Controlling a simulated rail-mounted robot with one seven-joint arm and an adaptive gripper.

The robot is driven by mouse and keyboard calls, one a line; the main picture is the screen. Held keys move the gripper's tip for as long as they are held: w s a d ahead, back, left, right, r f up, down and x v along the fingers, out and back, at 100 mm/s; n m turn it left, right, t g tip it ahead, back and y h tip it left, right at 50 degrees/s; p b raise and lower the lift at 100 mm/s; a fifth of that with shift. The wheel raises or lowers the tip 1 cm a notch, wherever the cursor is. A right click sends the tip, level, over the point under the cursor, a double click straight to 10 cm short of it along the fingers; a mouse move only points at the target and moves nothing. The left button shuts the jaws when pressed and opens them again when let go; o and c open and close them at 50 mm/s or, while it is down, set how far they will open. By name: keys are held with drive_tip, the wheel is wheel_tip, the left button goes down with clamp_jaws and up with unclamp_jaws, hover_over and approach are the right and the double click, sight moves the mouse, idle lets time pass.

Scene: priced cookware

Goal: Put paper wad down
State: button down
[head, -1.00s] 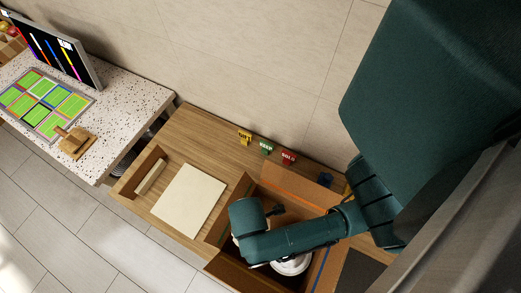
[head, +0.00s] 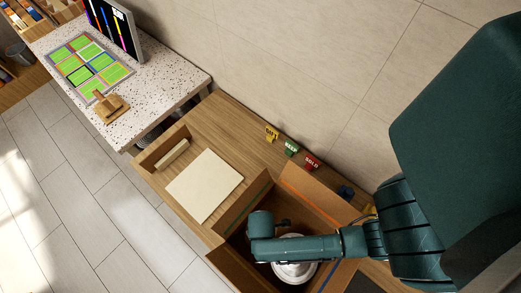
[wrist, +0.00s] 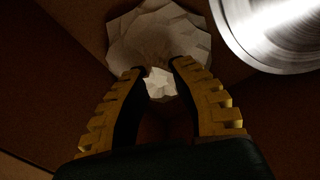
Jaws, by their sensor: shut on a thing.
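My gripper (wrist: 160,68) points down inside an open cardboard box (head: 233,210), seen in the head view. In the wrist view its yellow, ridged fingers are closed around a small white faceted paper wad (wrist: 160,85) between the tips. In the head view my arm hides the fingers and the wad.
A shiny round metal piece of cookware (wrist: 285,25) is in the box close to the right finger; it also shows in the head view (head: 294,272). Beside the box, the wooden table (head: 215,125) holds a cream sheet (head: 204,185) and small coloured signs (head: 291,147). A speckled counter (head: 165,70) stands at left.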

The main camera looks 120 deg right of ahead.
drive_tip(key=c, duration=0.9)
unclamp_jaws()
drive_tip(key=shift+c, duration=0.2)
drive_tip(key=shift+r, duration=0.1)
wheel_tip(320, 180, up, 12)
drive_tip(key=p, duration=0.2)
